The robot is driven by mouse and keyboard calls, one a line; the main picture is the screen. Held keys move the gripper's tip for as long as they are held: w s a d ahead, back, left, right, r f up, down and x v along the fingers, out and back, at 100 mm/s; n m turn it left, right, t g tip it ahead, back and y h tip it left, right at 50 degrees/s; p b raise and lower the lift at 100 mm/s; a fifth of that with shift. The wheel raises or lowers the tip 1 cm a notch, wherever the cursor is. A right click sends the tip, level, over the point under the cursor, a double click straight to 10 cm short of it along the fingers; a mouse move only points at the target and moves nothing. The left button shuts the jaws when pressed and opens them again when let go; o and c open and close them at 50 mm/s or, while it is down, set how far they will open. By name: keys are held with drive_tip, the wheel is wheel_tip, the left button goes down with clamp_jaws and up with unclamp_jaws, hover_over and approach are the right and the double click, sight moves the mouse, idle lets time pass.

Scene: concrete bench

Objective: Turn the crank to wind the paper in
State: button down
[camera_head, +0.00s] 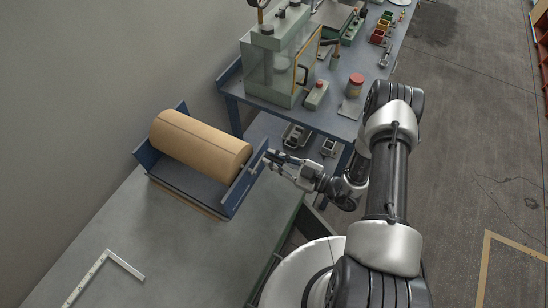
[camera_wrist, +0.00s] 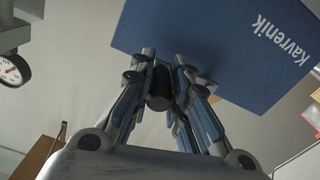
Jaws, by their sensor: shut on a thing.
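A roll of brown paper (camera_head: 200,143) lies across a dark blue stand (camera_head: 239,190) on the concrete bench (camera_head: 180,225). The crank's dark cylindrical handle (camera_wrist: 159,88) shows between my fingers in the wrist view. My gripper (camera_head: 272,158) is shut on this handle, just outside the stand's right side plate; it also shows in the wrist view (camera_wrist: 160,85). The rest of the crank is mostly hidden by my fingers and the plate.
A blue workbench (camera_head: 300,115) behind carries a green machine with a clear guard (camera_head: 282,60), a red-lidded jar (camera_head: 355,85) and small bins. A metal square (camera_head: 105,268) lies on the near bench. The bench between the square and the stand is clear.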

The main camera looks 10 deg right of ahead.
drive_tip(key=shift+d+f, duration=0.1)
drive_tip(key=c, duration=1.5)
unclamp_jaws()
drive_tip(key=shift+o, duration=0.2)
drive_tip(key=v, duration=1.2)
